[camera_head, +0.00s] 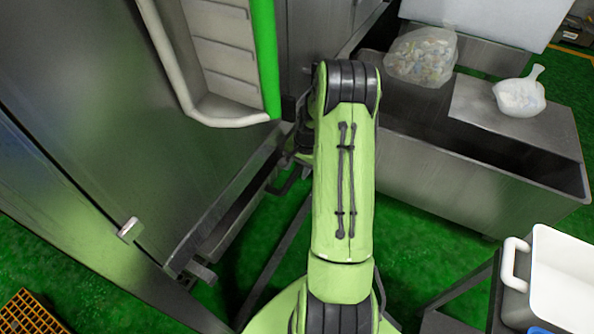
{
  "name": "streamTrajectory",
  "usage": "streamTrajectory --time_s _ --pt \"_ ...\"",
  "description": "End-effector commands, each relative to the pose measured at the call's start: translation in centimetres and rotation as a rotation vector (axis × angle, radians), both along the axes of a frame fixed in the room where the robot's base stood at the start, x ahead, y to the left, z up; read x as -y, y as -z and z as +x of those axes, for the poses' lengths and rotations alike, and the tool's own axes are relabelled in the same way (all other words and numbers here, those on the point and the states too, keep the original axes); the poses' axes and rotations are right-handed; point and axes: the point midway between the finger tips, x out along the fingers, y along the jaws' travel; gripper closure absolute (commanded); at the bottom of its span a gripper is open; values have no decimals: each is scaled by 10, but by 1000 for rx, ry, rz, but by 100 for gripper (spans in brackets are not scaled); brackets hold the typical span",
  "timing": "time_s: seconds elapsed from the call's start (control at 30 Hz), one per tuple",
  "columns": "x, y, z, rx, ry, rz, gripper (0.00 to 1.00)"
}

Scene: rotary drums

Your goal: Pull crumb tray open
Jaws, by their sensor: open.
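The crumb tray (238,217) looks to be the long, shallow metal tray low along the base of the steel machine (120,140). A dark handle (289,181) shows at its far end, just left of my arm. My gripper (296,152) is open, a dark shape beyond my green arm, close to the tray's far end and handle. My arm hides most of it, so I cannot tell whether it touches the handle.
A metal trough (470,180) stands right of my arm, with a bag of pieces (422,55) and a white scoop (519,95) on top. A white bin (565,275) stands at lower right. Green floor lies between.

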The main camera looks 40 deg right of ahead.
Motion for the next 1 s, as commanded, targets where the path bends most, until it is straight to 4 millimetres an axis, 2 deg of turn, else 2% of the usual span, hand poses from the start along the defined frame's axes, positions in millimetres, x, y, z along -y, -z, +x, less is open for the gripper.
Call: streamTrajectory --time_s 0.27,0.6,0.87,1.0 --pt "0 3 1 1 -1 -1 52" --pt "0 3 1 1 0 -1 100" --pt "0 3 1 1 0 -1 100" --pt "6 3 -4 0 3 0 100"
